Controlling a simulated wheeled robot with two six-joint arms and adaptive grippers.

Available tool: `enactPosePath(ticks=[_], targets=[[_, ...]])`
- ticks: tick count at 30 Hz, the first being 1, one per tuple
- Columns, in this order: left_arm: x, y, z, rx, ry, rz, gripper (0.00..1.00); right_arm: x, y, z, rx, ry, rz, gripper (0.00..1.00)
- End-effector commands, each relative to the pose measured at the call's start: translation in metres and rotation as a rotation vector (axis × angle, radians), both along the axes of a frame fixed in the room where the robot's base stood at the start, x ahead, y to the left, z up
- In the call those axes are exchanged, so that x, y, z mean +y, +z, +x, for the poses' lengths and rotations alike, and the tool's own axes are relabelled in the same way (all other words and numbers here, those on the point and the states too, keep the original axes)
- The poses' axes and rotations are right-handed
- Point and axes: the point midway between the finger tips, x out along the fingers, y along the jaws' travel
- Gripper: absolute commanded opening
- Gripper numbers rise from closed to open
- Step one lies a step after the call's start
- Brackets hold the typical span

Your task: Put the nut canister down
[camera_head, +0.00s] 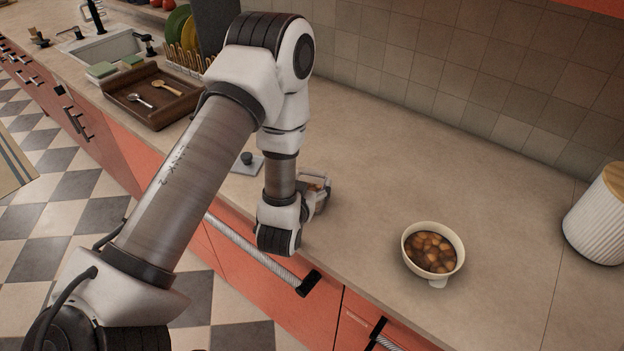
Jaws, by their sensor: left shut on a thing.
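The nut canister (315,183) is a small clear container, seen just right of my left wrist near the counter's front edge. My left gripper (322,196) is shut on it. The wrist hides much of the gripper and part of the canister. I cannot tell whether the canister's base touches the counter (370,180). My right gripper is not in view.
A cream bowl of brown chunks (432,250) stands to the right. A white ribbed jar (597,222) is at the far right. A flat pale piece with a dark knob (247,160) lies left of my wrist. A wooden tray (150,110) stands further left. The middle counter is clear.

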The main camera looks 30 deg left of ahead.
Motion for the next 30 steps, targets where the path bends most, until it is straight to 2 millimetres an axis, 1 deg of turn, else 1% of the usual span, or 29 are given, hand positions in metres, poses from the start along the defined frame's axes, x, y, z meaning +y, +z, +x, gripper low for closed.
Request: enactPosePath(ticks=[3,4,5,6,17,20,23,24,26,27,28,30], targets=[[0.000,0.003,0.001,-0.002,0.000,0.000,0.30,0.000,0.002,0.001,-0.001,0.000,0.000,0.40],[0.000,0.002,0.001,-0.001,0.000,-0.001,0.81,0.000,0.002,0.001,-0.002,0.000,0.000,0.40],[0.000,0.002,0.001,-0.001,0.000,-0.001,0.92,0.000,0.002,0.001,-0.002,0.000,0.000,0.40],[0.000,0.002,0.001,-0.001,0.000,-0.001,1.00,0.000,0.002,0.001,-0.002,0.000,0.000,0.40],[0.000,0.003,-0.001,-0.002,0.000,0.000,1.00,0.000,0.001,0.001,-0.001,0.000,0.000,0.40],[-0.003,0.004,-0.009,-0.002,0.000,0.000,1.00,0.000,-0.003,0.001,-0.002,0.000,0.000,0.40],[-0.009,0.008,-0.027,0.000,-0.002,0.000,1.00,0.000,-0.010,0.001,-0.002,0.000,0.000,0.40],[-0.013,0.015,-0.036,0.003,-0.003,0.002,1.00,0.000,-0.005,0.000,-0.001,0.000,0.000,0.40],[-0.018,0.021,-0.052,0.004,-0.004,0.002,1.00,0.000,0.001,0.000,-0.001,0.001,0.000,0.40],[-0.020,0.031,-0.060,0.004,-0.002,0.003,1.00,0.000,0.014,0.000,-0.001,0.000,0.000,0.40],[-0.021,0.035,-0.063,0.005,0.000,0.003,1.00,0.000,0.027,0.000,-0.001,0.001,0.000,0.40],[-0.024,0.039,-0.073,0.006,0.000,0.002,1.00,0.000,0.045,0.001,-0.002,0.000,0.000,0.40]])
